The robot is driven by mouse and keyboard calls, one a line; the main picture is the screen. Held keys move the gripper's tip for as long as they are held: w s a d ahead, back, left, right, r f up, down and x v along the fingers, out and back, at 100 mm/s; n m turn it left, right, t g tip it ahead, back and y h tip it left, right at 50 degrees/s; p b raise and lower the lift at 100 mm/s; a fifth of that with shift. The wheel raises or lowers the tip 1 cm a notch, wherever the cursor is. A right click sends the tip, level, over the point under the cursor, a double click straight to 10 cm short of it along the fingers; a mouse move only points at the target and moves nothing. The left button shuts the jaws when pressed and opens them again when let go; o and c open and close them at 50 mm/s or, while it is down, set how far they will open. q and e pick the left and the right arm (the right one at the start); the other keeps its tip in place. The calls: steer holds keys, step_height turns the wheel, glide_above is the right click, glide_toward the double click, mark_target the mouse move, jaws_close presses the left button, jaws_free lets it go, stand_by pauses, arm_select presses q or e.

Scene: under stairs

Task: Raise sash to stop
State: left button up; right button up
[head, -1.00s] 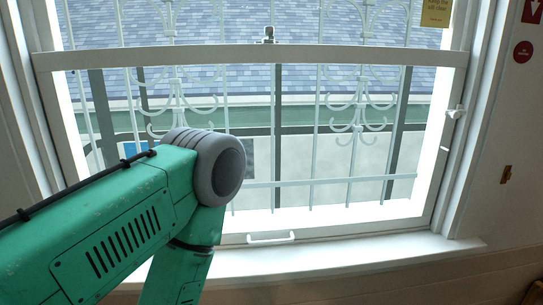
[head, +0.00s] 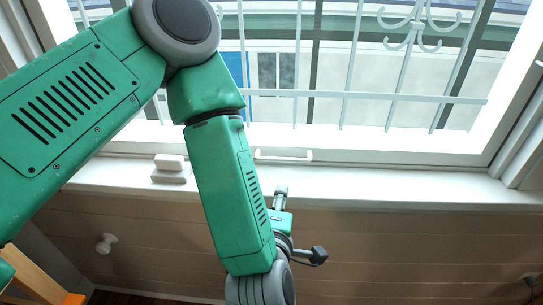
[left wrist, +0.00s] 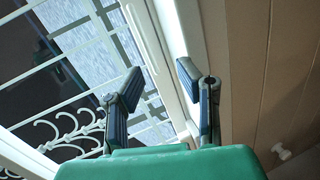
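The window sash (head: 410,148) is down, its white bottom rail just above the sill. A white bar handle (head: 283,155) is fixed to the rail; it also shows in the left wrist view (left wrist: 146,38), beyond the fingers. My left gripper (head: 300,225) is below the sill in the head view, in front of the wood-panelled wall. In the left wrist view its two fingers (left wrist: 160,80) are spread apart with nothing between them. The gripper is apart from the handle. My right gripper is out of view.
The white sill (head: 400,186) juts out below the sash. Two small white blocks (head: 170,168) sit on it at the left. A white knob (head: 105,243) is on the wall. White bars (head: 350,96) stand outside the glass. A wooden piece (head: 45,280) is at lower left.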

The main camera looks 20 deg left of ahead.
mark_target(279, 161)
arm_select(q)
steer(key=w+a, duration=0.1)
steer(key=w, duration=0.3)
steer(key=w+a+n+b, duration=0.1)
steer(key=w+a, duration=0.1)
steer(key=w, duration=0.2)
steer(key=w+a+n+y, duration=0.1)
steer(key=w, duration=0.3)
steer(key=shift+w+a+f+t, duration=0.2)
steer(key=shift+w+f+t, duration=0.1)
steer(key=shift+w+f, duration=0.1)
steer(key=shift+w+a, duration=0.2)
steer(key=shift+w, duration=0.1)
steer(key=shift+w+a+f, duration=0.1)
steer(key=shift+a+f, duration=0.05)
steer(key=shift+a, duration=0.25)
steer(key=c, duration=0.7)
steer(key=shift+d, duration=0.25)
jaws_close()
